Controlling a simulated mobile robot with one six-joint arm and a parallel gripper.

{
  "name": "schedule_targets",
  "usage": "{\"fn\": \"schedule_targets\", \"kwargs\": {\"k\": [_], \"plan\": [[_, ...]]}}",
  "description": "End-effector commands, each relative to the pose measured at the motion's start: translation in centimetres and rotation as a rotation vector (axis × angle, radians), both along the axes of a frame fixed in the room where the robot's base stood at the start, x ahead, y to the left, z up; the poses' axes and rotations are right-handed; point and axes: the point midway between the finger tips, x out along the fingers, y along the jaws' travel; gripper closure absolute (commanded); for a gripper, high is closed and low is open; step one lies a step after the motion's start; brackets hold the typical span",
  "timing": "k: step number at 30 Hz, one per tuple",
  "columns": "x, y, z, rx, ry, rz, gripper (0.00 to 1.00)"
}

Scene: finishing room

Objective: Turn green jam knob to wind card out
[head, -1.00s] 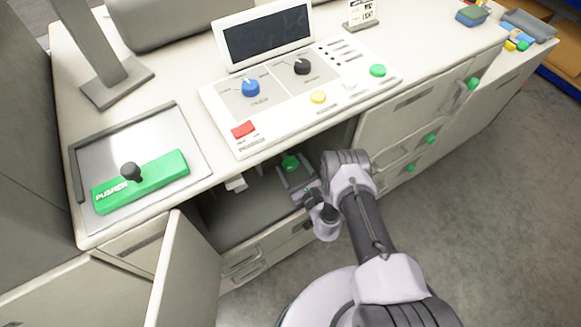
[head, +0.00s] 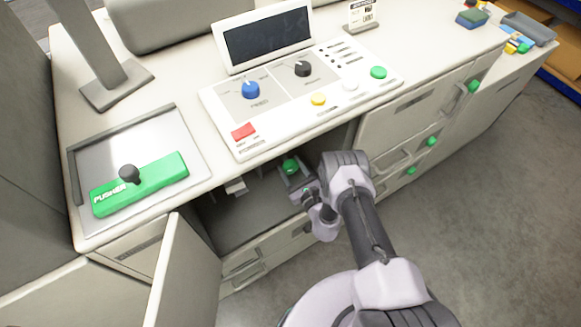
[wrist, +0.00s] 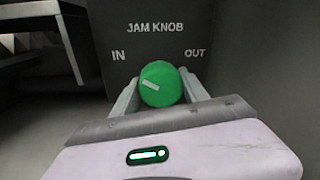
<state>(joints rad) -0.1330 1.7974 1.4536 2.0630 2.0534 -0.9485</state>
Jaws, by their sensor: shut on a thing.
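The green jam knob (wrist: 161,84) sits on a dark panel between the printed words IN and OUT. Its white mark lies on its left half and slants up toward IN. My gripper (wrist: 160,92) is shut on the knob, one finger at each side. In the head view the knob (head: 290,166) shows inside the open cabinet below the counter, with my gripper (head: 292,175) reaching in to it. A small white piece (head: 237,186) shows left of the knob in the cabinet; I cannot tell whether it is the card.
An open cabinet door (head: 185,265) stands left of my arm. The control panel (head: 285,110) with its screen and buttons is on the counter above. A green pusher (head: 150,182) lies on a tray at left. Drawers are at right; the floor there is clear.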

Motion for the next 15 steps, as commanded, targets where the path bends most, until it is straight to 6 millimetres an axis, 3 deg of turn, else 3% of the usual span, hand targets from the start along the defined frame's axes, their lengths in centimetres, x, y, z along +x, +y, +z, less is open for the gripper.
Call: {"fn": "schedule_targets", "kwargs": {"k": [15], "plan": [[-0.02,-0.01,-0.34,0.341,0.231,-0.004,0.89]]}}
